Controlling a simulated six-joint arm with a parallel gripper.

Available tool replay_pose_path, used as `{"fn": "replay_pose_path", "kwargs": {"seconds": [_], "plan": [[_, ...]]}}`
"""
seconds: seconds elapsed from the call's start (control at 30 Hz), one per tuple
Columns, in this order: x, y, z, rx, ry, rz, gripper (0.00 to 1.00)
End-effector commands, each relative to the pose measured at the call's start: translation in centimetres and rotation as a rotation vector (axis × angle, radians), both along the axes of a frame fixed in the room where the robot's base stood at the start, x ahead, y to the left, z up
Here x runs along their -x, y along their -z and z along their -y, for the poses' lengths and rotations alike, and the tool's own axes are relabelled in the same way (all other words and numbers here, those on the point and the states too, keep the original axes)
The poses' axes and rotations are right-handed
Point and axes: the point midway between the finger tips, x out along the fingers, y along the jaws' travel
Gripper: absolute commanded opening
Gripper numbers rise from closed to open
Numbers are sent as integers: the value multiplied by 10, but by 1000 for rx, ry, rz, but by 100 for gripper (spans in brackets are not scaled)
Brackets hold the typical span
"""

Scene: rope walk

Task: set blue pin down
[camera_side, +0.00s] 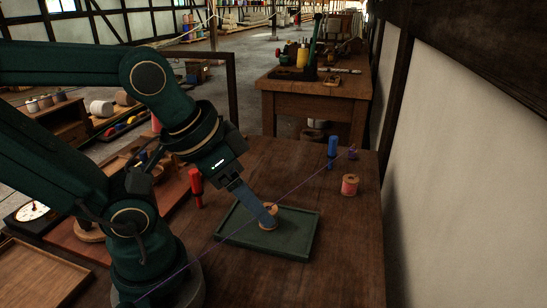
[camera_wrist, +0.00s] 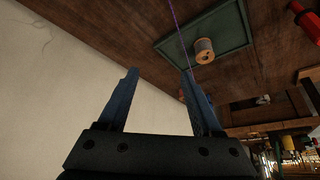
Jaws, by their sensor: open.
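The blue pin (camera_side: 332,148) stands upright on the wooden table near its far right, well apart from my gripper. I cannot make it out in the wrist view. My gripper (camera_side: 268,219) reaches down over the green tray (camera_side: 302,238). In the wrist view my gripper (camera_wrist: 158,76) is open, with nothing between its fingers. A pale wooden spool (camera_side: 271,210) is in the tray, partly covered by a finger in the side view. In the wrist view the spool (camera_wrist: 204,50) lies beyond the fingertips, to their right.
A red pin (camera_side: 196,188) stands left of the tray. A pink spool (camera_side: 349,185) and a small purple spool (camera_side: 352,153) stand near the blue pin. A thin purple thread (camera_side: 237,234) crosses above the tray. The table's front right is clear, with a wall beyond.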

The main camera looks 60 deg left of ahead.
Motion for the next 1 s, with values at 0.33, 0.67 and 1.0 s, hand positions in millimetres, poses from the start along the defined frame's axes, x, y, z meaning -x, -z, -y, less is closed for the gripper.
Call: {"fn": "replay_pose_path", "kwargs": {"seconds": [0.33, 0.67, 1.0], "plan": [[0, 0, 0, 0, -1, 0, 67], [-58, -45, -10, -26, -37, 296, 67], [-184, -116, -50, -118, -85, 701, 67]]}}
